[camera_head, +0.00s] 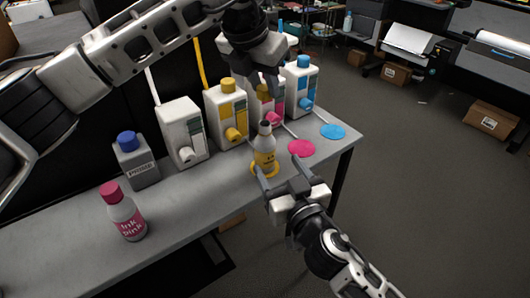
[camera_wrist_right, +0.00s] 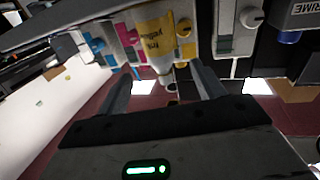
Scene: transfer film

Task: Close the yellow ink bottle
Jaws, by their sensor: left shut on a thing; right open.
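The yellow ink bottle (camera_head: 264,158) stands upright at the table's front edge on a yellow disc (camera_head: 273,172). Its dark neck top shows no yellow cap. My left gripper (camera_head: 264,88) is above and behind it, pointing down, shut on a small yellow thing (camera_head: 264,92) that looks like the cap; the fingers partly hide it. My right gripper (camera_head: 280,168) is open just in front of the bottle, fingertips near its lower part. In the right wrist view the bottle (camera_wrist_right: 155,42) appears upside down beyond the open fingers (camera_wrist_right: 162,85); contact cannot be told.
Behind stand a white container (camera_head: 181,133), a yellow one (camera_head: 226,110), a magenta one and a cyan one (camera_head: 300,85). A grey primer bottle (camera_head: 136,165) and pink ink bottle (camera_head: 124,215) stand left. Pink (camera_head: 301,148) and blue (camera_head: 332,131) discs lie right on the table (camera_head: 190,215).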

